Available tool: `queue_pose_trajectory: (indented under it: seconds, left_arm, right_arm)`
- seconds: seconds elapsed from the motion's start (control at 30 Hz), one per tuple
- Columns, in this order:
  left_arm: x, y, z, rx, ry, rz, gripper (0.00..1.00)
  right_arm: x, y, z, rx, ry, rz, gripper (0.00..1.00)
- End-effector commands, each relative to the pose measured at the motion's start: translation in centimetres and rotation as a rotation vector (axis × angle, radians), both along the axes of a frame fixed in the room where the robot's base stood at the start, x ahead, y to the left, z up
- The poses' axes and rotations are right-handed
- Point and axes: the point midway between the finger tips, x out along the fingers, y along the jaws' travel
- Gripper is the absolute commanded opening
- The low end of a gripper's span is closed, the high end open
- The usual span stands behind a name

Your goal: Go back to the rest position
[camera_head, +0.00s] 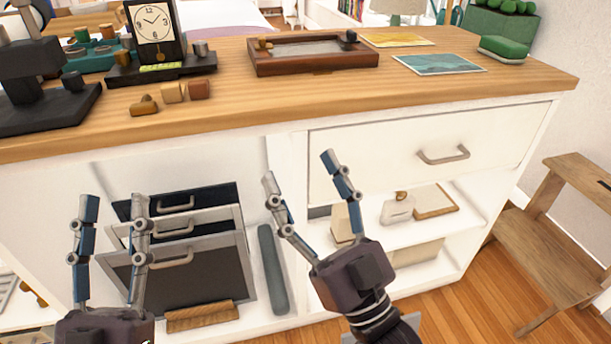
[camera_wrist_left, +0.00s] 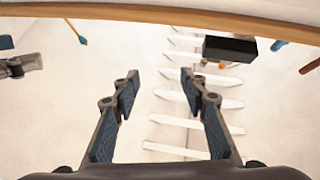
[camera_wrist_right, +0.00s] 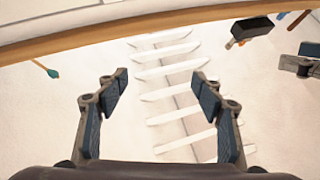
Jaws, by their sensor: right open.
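My left gripper (camera_head: 114,207) is upright in front of the cabinet, at the lower left of the head view. Its fingers are apart with nothing between them, as the left wrist view (camera_wrist_left: 160,78) also shows. My right gripper (camera_head: 299,170) is in front of the cabinet near the middle, tilted to the left, its tips near the left end of the white drawer (camera_head: 400,150). It is open and empty, as the right wrist view (camera_wrist_right: 160,77) also shows. Both grippers are below the wooden top (camera_head: 285,100); I cannot tell whether any finger touches the cabinet.
The top holds a clock (camera_head: 155,28), a dark wooden tray (camera_head: 310,58), small blocks (camera_head: 172,92), cards (camera_head: 440,63) and a green brush (camera_head: 503,48). Dark handled panels (camera_head: 205,280) stand in the open lower left bay. A wooden stool (camera_head: 545,245) stands at the right.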

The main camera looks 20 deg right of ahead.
Motion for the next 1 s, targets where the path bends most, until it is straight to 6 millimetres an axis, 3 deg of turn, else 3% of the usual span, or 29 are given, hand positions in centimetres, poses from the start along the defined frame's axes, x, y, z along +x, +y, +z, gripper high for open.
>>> queue_pose_trajectory:
  seconds: [0.43, 0.57, 0.67, 0.77, 0.9, 1.0]
  left_arm:
    - [0.0, -0.1, 0.0, -0.001, 0.001, -0.002, 0.40]
    - [1.3, -0.4, -1.1, 0.014, 0.051, -0.002, 0.40]
    - [3.6, -0.9, -3.9, 0.044, 0.154, 0.001, 0.40]
    - [6.1, -1.4, -8.8, 0.087, 0.305, 0.005, 0.40]
    - [8.0, -1.6, -16.9, 0.151, 0.532, 0.011, 0.40]
    - [8.0, -1.2, -22.8, 0.194, 0.691, 0.016, 0.40]
  right_arm:
    - [-0.2, 0.1, 0.4, 0.000, -0.006, 0.002, 0.62]
    - [1.1, 0.4, -0.7, -0.015, 0.042, 0.002, 0.62]
    - [3.4, 1.0, -3.6, -0.045, 0.146, -0.001, 0.62]
    - [5.9, 1.5, -8.4, -0.088, 0.297, -0.004, 0.62]
    - [7.8, 1.6, -16.6, -0.152, 0.524, -0.010, 0.62]
    - [7.7, 1.3, -22.5, -0.195, 0.684, -0.015, 0.62]
